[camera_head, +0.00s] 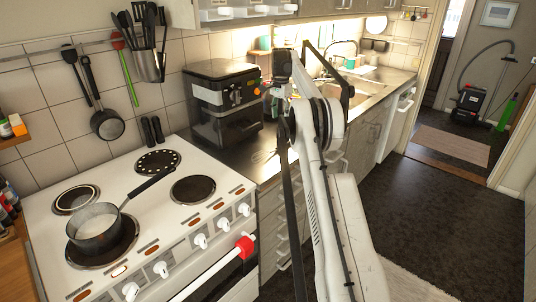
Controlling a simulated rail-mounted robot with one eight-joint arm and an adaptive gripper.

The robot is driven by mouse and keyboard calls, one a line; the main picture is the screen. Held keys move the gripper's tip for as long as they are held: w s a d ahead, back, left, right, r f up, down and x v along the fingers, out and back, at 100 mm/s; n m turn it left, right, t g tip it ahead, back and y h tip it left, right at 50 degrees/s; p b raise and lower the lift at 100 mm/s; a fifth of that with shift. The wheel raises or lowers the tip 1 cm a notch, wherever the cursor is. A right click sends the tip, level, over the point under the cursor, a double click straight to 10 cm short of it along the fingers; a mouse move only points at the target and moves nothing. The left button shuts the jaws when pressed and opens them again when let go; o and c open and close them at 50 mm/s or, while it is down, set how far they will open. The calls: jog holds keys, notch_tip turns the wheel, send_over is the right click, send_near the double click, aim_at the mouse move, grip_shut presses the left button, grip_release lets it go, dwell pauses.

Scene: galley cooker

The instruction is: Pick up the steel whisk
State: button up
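My white arm rises from the lower right and reaches over the counter's front edge. The end of my arm with my gripper (281,92) is beside the air fryer's right side, above the counter and apart from the whisk. The fingers are dark and partly hidden by my arm, so their opening does not show clearly.
The black air fryer (222,103) stands close behind the whisk. A pan (98,238) with pale contents sits on the cooker's front left plate, its handle pointing right. Utensils hang on the tiled wall. The sink (343,92) is further back. Dark floor lies open at right.

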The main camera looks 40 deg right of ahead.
jog(key=f, duration=0.1)
send_over(281, 146)
jog(key=f, duration=0.8)
jog(key=shift+w+d+f, duration=0.2)
jog(key=shift+w+d, duration=0.05)
jog(key=shift+s+a+f+p, duration=0.15)
jog(key=shift+f+p, duration=0.1)
jog(key=shift+f, duration=1.1)
jog(key=shift+a+f+p, duration=0.1)
jog(key=shift+f+p, duration=0.1)
jog(key=shift+f, duration=1.1)
grip_shut()
